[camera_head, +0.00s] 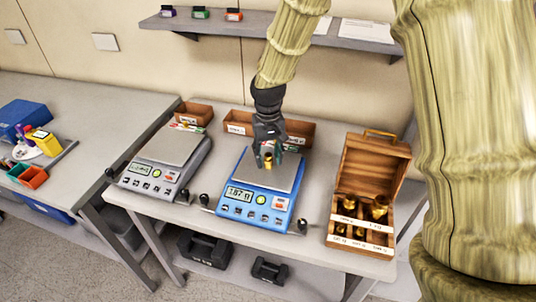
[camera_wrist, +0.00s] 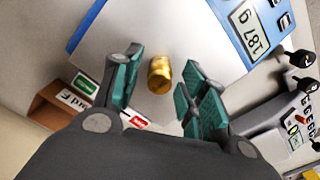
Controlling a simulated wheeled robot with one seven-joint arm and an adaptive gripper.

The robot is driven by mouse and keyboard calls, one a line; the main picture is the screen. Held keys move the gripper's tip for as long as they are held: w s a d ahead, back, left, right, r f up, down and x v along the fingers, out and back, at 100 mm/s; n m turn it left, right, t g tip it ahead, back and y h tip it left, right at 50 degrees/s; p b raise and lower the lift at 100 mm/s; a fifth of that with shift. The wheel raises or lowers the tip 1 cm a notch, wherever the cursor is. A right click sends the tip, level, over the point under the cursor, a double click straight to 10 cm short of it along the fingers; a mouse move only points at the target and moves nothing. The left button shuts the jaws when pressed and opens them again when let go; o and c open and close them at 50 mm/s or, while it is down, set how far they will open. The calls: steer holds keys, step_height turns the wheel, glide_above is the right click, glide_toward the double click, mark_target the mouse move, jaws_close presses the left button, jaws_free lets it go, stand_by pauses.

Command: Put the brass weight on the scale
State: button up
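A small brass weight (camera_head: 268,161) rests on the silver plate of the blue scale (camera_head: 237,212) in the head view. In the wrist view the brass weight (camera_wrist: 159,75) lies between my teal finger pads, with a gap on both sides. My gripper (camera_head: 269,148) is open and points down over the plate. It also shows in the wrist view (camera_wrist: 165,80). The blue scale's display (camera_wrist: 251,30) appears to read 187 g. The fingers partly hide the weight in the head view.
A grey scale (camera_head: 150,178) stands to the left. An open wooden box (camera_head: 369,165) with several brass weights stands at right. Small brown bins (camera_head: 240,122) are behind the scales, under a wall shelf (camera_head: 260,25). Black knobs stand near the table's front edge.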

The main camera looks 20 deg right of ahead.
mark_target(268, 154)
step_height(268, 154, up, 12)
steer(key=b, duration=0.1)
steer(key=shift+r+b, duration=0.2)
steer(key=shift+b, duration=0.2)
stand_by(0.4)
stand_by(0.3)
